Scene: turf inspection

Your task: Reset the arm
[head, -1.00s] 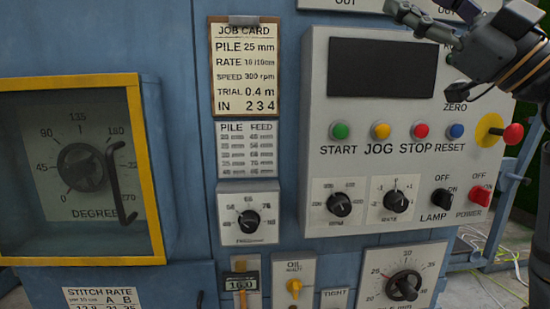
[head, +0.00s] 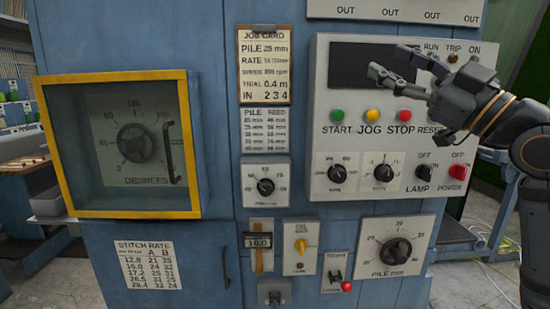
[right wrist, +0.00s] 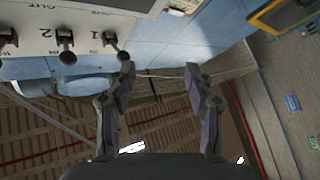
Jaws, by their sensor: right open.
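My right gripper (head: 386,60) is open and empty in front of the upper right of the grey control panel (head: 318,130). Its fingers point left across the dark display (head: 345,75). The gripper hides the blue button above the RESET label (head: 429,130), and my arm covers the red knob with the yellow collar. In the right wrist view the open fingers (right wrist: 160,70) have empty space between them, and several toggle levers (right wrist: 66,57) show at the upper left. My left gripper is not in view.
Green START (head: 337,115), yellow JOG (head: 371,116) and red STOP (head: 404,117) buttons line the panel. A LAMP switch (head: 423,172) and a red POWER switch (head: 458,172) sit below. A yellow-framed dial window (head: 122,78) juts out at the left.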

